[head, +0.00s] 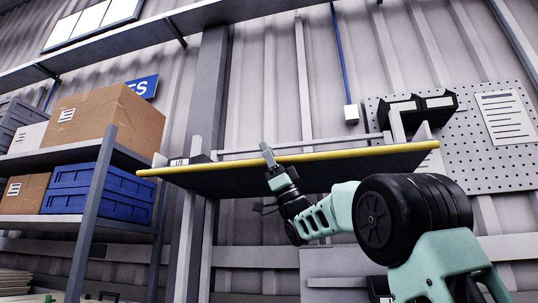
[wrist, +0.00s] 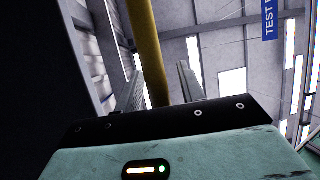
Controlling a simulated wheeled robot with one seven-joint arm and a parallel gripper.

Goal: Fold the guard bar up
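A long yellow bar (head: 330,155), which I take as the guard bar, runs level along the front edge of a raised dark panel (head: 340,171). My gripper (head: 268,154) reaches up from below to the bar, left of its middle. In the wrist view, the yellow bar (wrist: 146,45) passes between the two fingers of my gripper (wrist: 160,85). The fingers stand apart, with a visible gap between the bar and the right finger. The bar looks close to the left finger; I cannot tell whether they touch.
A grey rail (head: 300,145) runs behind the bar. Shelving at left holds a cardboard box (head: 95,115) and blue crates (head: 95,193). A pegboard (head: 462,145) with black bins (head: 418,108) hangs on the right. The wall below the panel's left part is fairly open.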

